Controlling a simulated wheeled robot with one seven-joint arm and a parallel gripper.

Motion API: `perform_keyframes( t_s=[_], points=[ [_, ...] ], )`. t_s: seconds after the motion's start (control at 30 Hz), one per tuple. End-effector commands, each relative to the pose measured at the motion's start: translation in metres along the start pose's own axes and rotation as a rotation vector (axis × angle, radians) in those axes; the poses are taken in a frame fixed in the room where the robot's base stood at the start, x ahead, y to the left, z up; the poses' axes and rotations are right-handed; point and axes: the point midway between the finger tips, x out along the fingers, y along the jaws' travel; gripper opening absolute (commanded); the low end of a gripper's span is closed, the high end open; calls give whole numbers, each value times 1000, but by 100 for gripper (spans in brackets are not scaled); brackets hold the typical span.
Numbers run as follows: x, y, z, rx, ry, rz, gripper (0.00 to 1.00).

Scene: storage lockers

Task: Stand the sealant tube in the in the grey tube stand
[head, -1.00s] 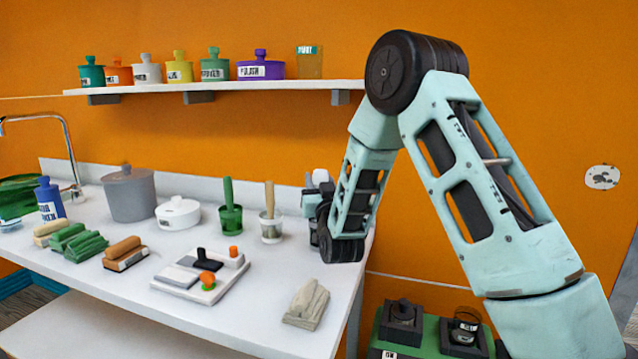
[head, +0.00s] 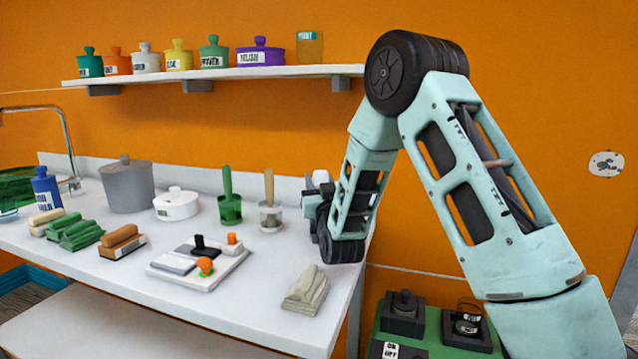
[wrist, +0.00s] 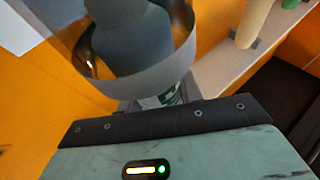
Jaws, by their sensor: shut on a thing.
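In the wrist view, my gripper (wrist: 165,97) is shut on a dark grey-blue rounded thing (wrist: 125,45), which I take to be the sealant tube. A pale grey curved band with a see-through part runs around it. A green and white printed patch shows low between the jaws. In the head view, my gripper (head: 316,190) is mostly hidden behind my forearm, at the right end of the worktop, and the tube cannot be made out. I cannot pick out the grey tube stand for certain in either view.
The white worktop (head: 215,310) holds a grey pot (head: 125,188), a white lidded pot (head: 176,205), brushes in cups, a small board (head: 200,268) and a folded cloth (head: 305,290). A shelf (head: 210,75) with lidded jars is above. A green-topped box stands at lower right.

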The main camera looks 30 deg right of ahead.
Motion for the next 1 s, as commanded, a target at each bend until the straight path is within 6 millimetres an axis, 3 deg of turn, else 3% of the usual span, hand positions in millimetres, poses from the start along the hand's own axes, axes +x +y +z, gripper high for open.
perform_keyframes(
  t_s=[1.0],
  points=[
    [-2,0,5,0,1,0,0]
  ],
)
